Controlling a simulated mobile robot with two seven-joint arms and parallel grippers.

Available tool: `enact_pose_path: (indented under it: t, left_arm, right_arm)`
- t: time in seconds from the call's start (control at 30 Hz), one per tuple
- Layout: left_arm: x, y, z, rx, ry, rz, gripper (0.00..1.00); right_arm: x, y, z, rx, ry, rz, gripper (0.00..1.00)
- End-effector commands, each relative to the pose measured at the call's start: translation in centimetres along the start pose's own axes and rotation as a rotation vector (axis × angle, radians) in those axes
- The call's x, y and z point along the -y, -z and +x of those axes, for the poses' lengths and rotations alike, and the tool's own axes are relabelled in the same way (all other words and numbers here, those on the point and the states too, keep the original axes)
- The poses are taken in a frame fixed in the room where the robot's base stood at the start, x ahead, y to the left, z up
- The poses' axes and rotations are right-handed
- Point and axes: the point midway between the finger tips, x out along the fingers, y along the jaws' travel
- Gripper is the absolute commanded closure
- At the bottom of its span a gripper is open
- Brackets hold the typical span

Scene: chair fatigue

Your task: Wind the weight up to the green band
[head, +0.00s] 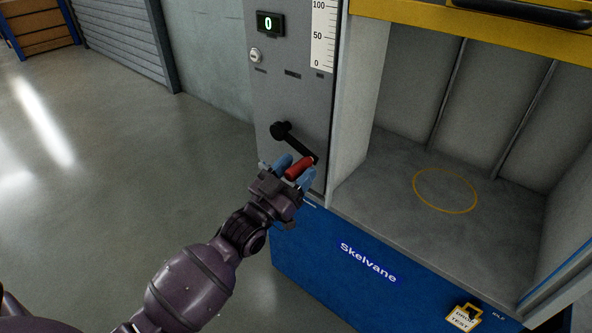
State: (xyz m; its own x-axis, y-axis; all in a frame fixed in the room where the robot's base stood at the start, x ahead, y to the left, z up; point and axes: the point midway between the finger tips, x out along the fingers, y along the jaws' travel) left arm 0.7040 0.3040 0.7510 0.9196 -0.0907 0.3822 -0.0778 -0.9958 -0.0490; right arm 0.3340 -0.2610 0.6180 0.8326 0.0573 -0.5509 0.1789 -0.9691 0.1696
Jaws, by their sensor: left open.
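A black crank (295,143) with a red handle (298,168) is mounted on the grey front panel of the machine. The crank arm slopes down to the right from its hub. My left gripper (294,171) is open, with its blue fingertips on either side of the red handle; I cannot tell whether they touch it. A display (269,23) above reads 0. A white scale (322,36) shows 0, 50 and 100. The weight and the green band are not visible in this view. My right gripper is out of view.
The machine's open bay (385,192) lies to the right, with a yellow ring (445,190) on its empty floor. A yellow beam (480,22) with a black handle crosses above. A yellow tag (464,317) hangs on the blue base (345,275). The floor at left is clear.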

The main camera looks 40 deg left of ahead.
Motion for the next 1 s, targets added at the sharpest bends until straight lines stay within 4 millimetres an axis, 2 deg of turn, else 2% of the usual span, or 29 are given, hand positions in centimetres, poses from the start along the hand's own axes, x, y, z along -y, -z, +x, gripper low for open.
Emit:
enact_pose_path:
  t: [0.07,0.4,0.43,0.67,1.0]
  left_arm:
    - [0.0,0.0,0.0,0.000,0.000,0.000,0.46]
    - [0.0,0.0,0.0,0.000,0.000,0.000,0.98]
    - [0.0,0.0,0.0,-0.001,0.000,0.000,1.00]
    - [0.0,0.4,0.2,-0.003,0.006,-0.014,1.00]
    - [-0.3,3.0,1.4,-0.015,0.076,-0.185,1.00]
  right_arm:
    - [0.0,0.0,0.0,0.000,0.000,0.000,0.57]
    - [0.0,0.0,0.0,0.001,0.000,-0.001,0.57]
    - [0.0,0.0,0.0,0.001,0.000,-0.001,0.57]
    - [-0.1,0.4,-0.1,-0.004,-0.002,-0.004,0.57]
    - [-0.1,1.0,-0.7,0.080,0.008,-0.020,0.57]
